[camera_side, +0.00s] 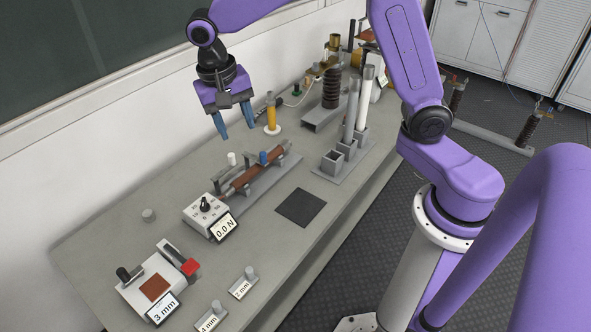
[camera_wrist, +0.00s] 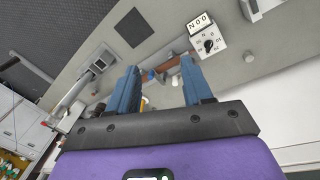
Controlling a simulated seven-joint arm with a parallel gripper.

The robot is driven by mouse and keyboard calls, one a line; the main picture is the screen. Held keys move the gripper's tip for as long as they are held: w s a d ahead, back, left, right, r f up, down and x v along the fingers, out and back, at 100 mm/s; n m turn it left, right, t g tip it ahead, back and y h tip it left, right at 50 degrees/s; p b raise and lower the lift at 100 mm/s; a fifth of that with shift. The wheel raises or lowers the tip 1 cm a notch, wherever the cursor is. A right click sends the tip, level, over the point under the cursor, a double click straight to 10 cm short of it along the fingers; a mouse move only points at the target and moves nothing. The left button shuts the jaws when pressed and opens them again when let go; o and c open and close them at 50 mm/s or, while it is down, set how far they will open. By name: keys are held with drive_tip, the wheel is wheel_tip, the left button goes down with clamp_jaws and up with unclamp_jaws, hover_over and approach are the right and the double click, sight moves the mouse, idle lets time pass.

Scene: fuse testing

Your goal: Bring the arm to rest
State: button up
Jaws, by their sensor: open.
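My gripper (camera_side: 235,124) has blue fingers on a purple body and hangs above the back part of the grey bench (camera_side: 120,225) in the side view. Its fingers are apart with nothing between them. In the wrist view the two blue fingers (camera_wrist: 161,92) also stand apart. Below and beyond them lies a fuse holder with a brown rod (camera_side: 245,178), which also shows in the wrist view (camera_wrist: 172,64). The gripper is well clear of it. My arm reaches over the bench from the right.
A white box reading 0.0 N (camera_side: 206,213) and a box marked 3 mm (camera_side: 140,300) stand in front. An orange post (camera_side: 271,112) stands near my gripper. A rack with upright tubes (camera_side: 345,160) is to the right. A dark square (camera_side: 301,207) lies on clear bench.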

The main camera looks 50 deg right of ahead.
drive_tip(key=s+d+n+y, duration=0.1)
drive_tip(key=s+d+n, duration=0.2)
drive_tip(key=s+n, duration=0.6)
drive_tip(key=s+d+n+y, duration=0.1)
drive_tip(key=s+d+n, duration=0.3)
drive_tip(key=s+n, duration=0.5)
drive_tip(key=s, duration=0.9)
drive_tip(key=shift+s+d+f+t, duration=0.15)
drive_tip(key=shift+d+f+t, duration=0.05)
drive_tip(key=shift+d+t, duration=0.1)
idle(0.8)
